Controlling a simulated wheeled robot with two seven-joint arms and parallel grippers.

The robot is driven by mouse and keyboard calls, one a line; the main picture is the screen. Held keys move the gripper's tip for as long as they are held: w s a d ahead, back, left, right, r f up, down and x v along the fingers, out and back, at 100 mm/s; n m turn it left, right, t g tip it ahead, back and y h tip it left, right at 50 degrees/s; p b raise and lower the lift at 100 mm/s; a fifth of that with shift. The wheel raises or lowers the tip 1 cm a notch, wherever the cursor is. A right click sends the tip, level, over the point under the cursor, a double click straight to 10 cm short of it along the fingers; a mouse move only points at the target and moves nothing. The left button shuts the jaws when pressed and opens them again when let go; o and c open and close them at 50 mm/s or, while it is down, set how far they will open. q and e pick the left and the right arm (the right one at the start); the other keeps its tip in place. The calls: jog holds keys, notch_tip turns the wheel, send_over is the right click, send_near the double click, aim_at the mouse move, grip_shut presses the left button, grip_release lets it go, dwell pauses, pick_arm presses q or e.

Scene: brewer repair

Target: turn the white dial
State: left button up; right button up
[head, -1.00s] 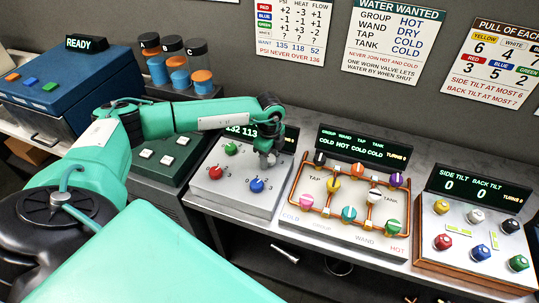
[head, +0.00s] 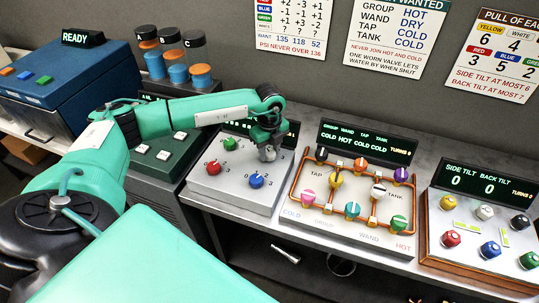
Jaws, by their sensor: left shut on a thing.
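The white dial (head: 267,154) is on the light grey panel (head: 232,196) at centre left, at the panel's upper right, mostly covered by my gripper. My left gripper (head: 267,148) reaches down onto it from above and is shut on it. The green dial (head: 231,143), the red dial (head: 213,167) and the blue dial (head: 256,180) stand uncovered on the same panel. The panel's display (head: 238,128) is mostly hidden behind my left arm. My right gripper is not in view.
A pipe panel (head: 345,226) with several coloured valves stands right of the dials. A knob panel (head: 437,243) is at the far right. A dark green button box (head: 155,157), a blue machine (head: 60,90) and canisters (head: 178,75) are at left. Bare counter lies between the panels.

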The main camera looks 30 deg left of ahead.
aim_at(269, 152)
pick_arm(q)
jog(key=m+b, duration=0.2)
jog(key=shift+f+m, duration=0.1)
jog(key=shift+m, duration=0.3)
jog(key=shift+m+b, duration=0.65)
jog(key=shift+m, duration=0.05)
jog(key=o, duration=1)
notch_tip(269, 152, up, 14)
jog(key=b, duration=0.3)
